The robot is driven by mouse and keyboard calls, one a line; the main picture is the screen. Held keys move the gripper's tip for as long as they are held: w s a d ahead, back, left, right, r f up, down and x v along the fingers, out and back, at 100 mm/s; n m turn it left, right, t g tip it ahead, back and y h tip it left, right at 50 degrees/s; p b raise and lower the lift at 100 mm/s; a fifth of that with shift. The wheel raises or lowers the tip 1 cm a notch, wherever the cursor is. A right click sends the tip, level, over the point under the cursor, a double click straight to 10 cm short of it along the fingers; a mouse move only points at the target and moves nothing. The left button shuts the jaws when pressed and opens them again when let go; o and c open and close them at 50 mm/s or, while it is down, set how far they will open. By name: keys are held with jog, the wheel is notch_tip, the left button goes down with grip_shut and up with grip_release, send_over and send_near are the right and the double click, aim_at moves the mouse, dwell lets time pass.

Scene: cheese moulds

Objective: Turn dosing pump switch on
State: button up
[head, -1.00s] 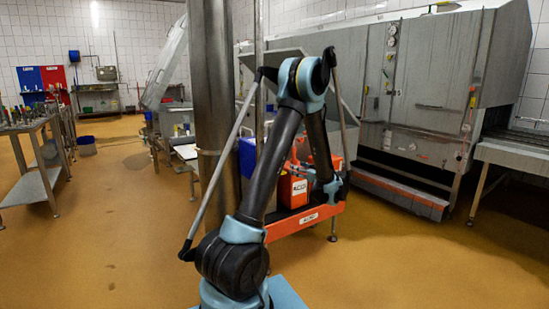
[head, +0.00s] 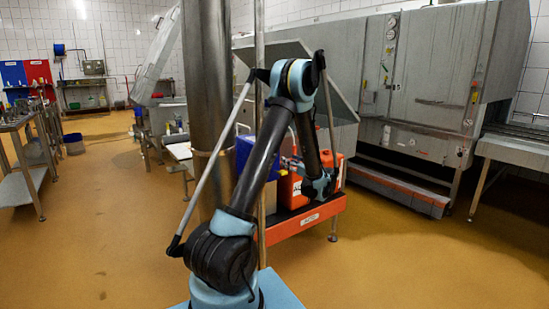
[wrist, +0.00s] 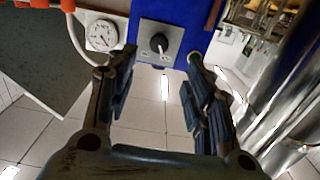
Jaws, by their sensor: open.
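The dosing pump switch (wrist: 159,44) is a dark rotary knob with a pale pointer on a grey square plate. The plate sits on a blue panel in the wrist view, between and beyond my fingertips. My gripper (wrist: 158,80) is open and empty, its two dark fingers apart on either side of the plate's lower edge. I cannot tell how far the fingers are from the knob. In the head view the blue pump body (head: 245,150) stands behind my arm on the red stand, and the switch is hidden there.
A round white gauge (wrist: 102,34) with a pale hose lies left of the switch. A shiny metal column (wrist: 290,95) is at the right. In the head view, an orange container (head: 293,190) stands on the red stand (head: 310,221). A large grey machine (head: 425,90) stands behind.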

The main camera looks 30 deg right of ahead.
jog(key=w, duration=1.2)
jog(key=shift+w+a, duration=0.2)
jog(key=shift+a, duration=0.2)
jog(key=c, duration=1.1)
